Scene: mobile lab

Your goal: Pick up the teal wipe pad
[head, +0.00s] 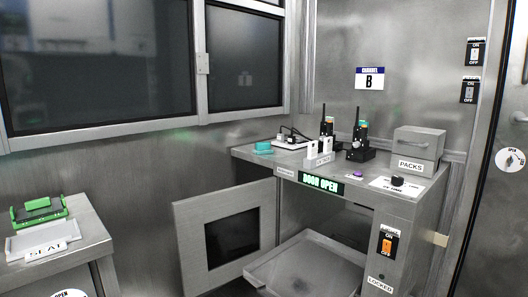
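The teal wipe pad (263,147) appears to be the small teal block on the far left corner of the metal counter (245,155). It is small in the head view, so its exact shape is hard to tell. Neither of my grippers shows in the head view, and nothing is touching the pad.
Right of the pad stand a white device (291,140), two black radios (359,140) and a PACKS box (418,150). Below, a windowed door (190,235) hangs open beside a low tray (310,265). A left-hand bench (90,228) holds a green-handled item (38,212).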

